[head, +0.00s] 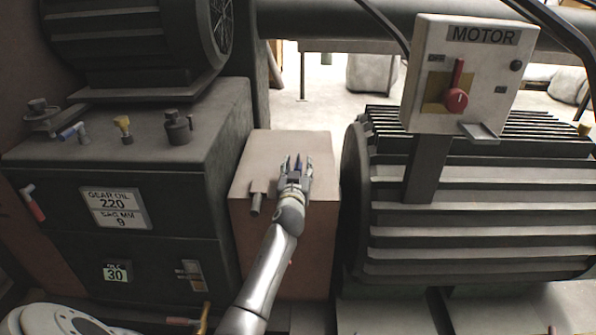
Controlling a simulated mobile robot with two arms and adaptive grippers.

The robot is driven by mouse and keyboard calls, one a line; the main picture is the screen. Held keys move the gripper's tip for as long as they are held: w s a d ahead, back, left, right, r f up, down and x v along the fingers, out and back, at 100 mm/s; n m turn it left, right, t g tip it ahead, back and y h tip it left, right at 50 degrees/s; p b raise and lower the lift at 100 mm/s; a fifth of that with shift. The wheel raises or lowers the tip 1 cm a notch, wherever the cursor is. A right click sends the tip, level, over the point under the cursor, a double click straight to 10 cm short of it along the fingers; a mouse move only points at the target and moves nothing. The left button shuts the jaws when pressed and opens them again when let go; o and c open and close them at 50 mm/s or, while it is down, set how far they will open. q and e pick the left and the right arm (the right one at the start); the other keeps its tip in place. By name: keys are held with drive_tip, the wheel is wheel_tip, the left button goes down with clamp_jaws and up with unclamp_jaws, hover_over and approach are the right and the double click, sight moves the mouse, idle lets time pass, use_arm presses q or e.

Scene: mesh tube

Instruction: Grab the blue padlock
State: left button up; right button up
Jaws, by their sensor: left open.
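My left gripper (297,162) is open above the top of a pinkish-brown box (320,150) in the middle of the head view. Small dark-blue parts show between and beside its fingers; they may be the blue padlock, but the gripper hides most of that spot and I cannot tell its shape or whether the fingers touch it. My right gripper is not in view.
A small grey fitting (256,196) sits at the box's left front edge. A dark gear-oil housing (160,240) stands left, with a blue-handled valve (70,131) on top. A ribbed motor (480,220) and a control panel (470,75) with a red switch stand right.

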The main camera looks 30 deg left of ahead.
use_arm(q)
drive_tip(key=shift+c, duration=0.3)
clamp_jaws()
drive_tip(key=shift+r, duration=0.2)
